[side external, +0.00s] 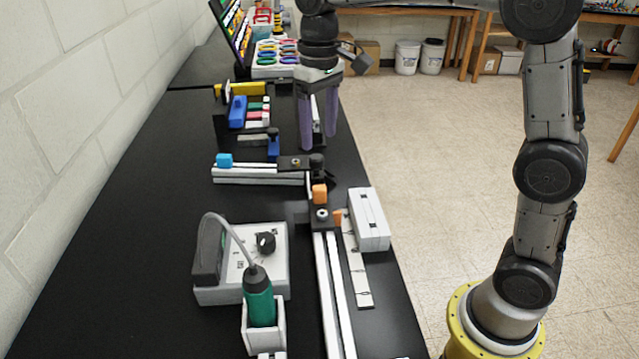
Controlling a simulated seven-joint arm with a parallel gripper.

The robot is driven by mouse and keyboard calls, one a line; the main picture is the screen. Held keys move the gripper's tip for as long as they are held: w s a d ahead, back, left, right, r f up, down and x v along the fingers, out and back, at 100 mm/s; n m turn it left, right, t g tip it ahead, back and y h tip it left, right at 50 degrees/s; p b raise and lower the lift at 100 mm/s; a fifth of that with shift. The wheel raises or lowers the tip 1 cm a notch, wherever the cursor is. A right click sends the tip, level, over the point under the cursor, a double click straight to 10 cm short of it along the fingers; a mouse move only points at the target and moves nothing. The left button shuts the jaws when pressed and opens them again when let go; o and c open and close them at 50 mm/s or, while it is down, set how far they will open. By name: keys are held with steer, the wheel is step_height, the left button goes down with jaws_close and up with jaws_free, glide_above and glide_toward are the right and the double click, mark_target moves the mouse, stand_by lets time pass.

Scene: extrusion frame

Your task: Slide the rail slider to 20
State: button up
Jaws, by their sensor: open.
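A white double rail (333,290) runs along the right part of the black table towards the camera. A black slider block (322,216) with a round bolt head sits at its far end, with orange pieces (320,192) on it and beside it. A white strip with dark marks (357,270) lies along the rail's right side; its numbers are too small to read. My gripper (318,142) points down, open, with two purple fingers apart. In the picture it is above and beyond the slider, not touching it. A dark upright part between the fingers is hard to identify.
A second white rail (260,175) runs crosswise, with a blue cap (224,160) at its left end. A white block (369,219) stands right of the slider. A soldering station (250,262) and green-handled tool (259,297) stand left of the rail. Coloured parts crowd the back.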

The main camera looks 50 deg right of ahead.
mark_target(319, 188)
step_height(319, 188, down, 14)
steer(key=m, duration=0.8)
stand_by(0.3)
steer(key=shift+r, duration=0.1)
jaws_close()
stand_by(1.2)
